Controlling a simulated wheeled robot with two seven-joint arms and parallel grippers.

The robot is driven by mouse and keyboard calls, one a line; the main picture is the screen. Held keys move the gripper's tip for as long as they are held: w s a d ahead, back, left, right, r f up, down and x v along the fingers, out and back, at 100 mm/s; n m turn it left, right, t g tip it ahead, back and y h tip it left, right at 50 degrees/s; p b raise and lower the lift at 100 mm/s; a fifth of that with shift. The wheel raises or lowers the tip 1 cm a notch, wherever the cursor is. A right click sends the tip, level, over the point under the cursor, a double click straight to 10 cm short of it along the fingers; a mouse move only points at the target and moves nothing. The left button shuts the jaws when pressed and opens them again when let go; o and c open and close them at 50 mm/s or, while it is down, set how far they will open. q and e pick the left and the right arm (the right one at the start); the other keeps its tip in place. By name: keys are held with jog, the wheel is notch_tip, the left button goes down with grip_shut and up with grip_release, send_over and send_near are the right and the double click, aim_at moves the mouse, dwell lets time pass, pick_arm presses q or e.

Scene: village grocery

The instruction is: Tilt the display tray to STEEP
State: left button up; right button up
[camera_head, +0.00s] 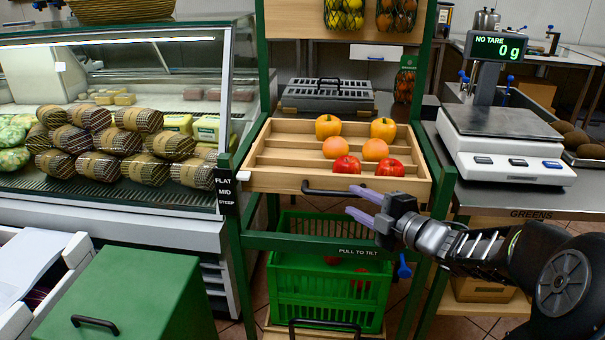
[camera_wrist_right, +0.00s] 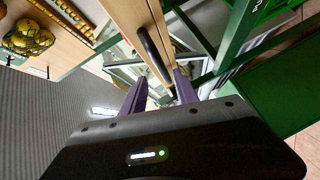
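The wooden display tray (camera_head: 270,178) sits in the green frame with two yellow peppers, two orange fruits and two red fruits in its rows. Its dark handle (camera_head: 325,190) runs along the front edge and also shows in the right wrist view (camera_wrist_right: 152,55). A label at the left post (camera_head: 226,190) reads FLAT, MID, STEEP; the tray's front edge is near the upper marks. My right gripper (camera_head: 356,203) is open, its purple fingers just in front of and below the handle's right end. In the right wrist view the handle lies ahead of the fingers (camera_wrist_right: 158,90). My left gripper is not in view.
A green crate (camera_head: 300,290) stands below the tray, behind a crossbar (camera_head: 340,243) marked PULL TO TILT. A scale (camera_head: 500,140) stands on the right counter. A glass deli case (camera_head: 110,190) and green box (camera_head: 130,295) are at left.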

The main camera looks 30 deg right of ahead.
aim_at(335, 195)
jog(key=shift+a+f+n, duration=0.1)
jog(key=shift+a+n, duration=0.3)
jog(key=shift+n, duration=0.4)
jog(key=w, duration=0.5)
jog(key=w+a+f+b, duration=0.1)
jog(key=w, duration=0.1)
jog(key=shift+w, duration=0.3)
grip_shut()
jog(key=shift+f, duration=0.1)
dwell(0.8)
